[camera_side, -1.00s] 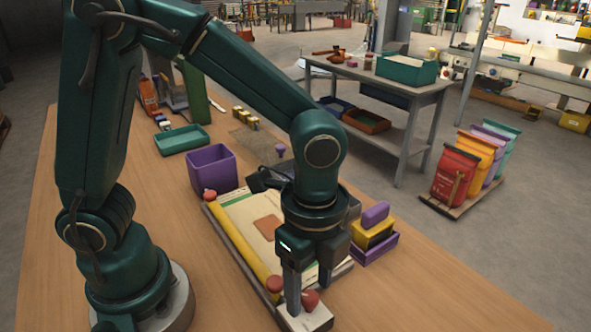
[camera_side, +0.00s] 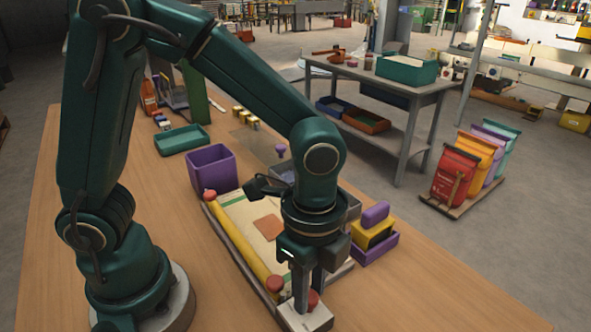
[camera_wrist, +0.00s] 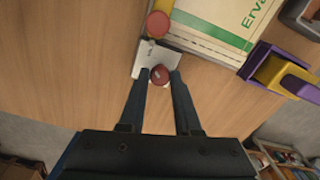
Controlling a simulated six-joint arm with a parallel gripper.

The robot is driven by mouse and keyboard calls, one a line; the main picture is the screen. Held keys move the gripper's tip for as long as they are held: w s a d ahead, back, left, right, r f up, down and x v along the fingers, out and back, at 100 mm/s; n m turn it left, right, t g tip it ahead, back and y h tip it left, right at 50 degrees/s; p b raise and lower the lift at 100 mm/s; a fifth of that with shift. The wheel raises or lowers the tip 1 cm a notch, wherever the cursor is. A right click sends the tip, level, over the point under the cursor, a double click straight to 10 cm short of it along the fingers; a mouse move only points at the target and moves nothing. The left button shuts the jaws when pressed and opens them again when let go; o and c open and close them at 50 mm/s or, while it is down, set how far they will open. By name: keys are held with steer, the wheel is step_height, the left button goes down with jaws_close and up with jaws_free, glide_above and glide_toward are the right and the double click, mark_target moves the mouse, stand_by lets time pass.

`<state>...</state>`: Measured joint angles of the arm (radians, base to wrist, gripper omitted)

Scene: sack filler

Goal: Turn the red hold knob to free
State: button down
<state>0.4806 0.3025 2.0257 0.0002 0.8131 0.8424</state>
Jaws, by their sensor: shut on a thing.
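The red hold knob (camera_wrist: 160,75) sits on a pale metal plate (camera_wrist: 150,58) at the near end of the sack board. My gripper (camera_wrist: 160,78) points down and its two fingers are closed on the knob's sides. In the side view the knob (camera_side: 313,298) shows partly behind the fingers of my gripper (camera_side: 308,296). A white line marks the knob's top in the wrist view. The knob's marked positions are too small to read.
A second red knob (camera_wrist: 158,25) is close by, at the end of the yellow roll (camera_side: 245,248). A flat printed sack (camera_side: 258,218) lies on the board. A purple tray (camera_side: 374,250) with yellow and purple blocks stands to the right. The wooden table (camera_side: 100,200) is clear on the left.

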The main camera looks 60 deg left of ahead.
steer(key=n, duration=0.8)
steer(key=shift+n, duration=0.3)
steer(key=n, duration=0.4)
steer(key=shift+n, duration=2.3)
steer(key=c, duration=0.6)
jaws_free()
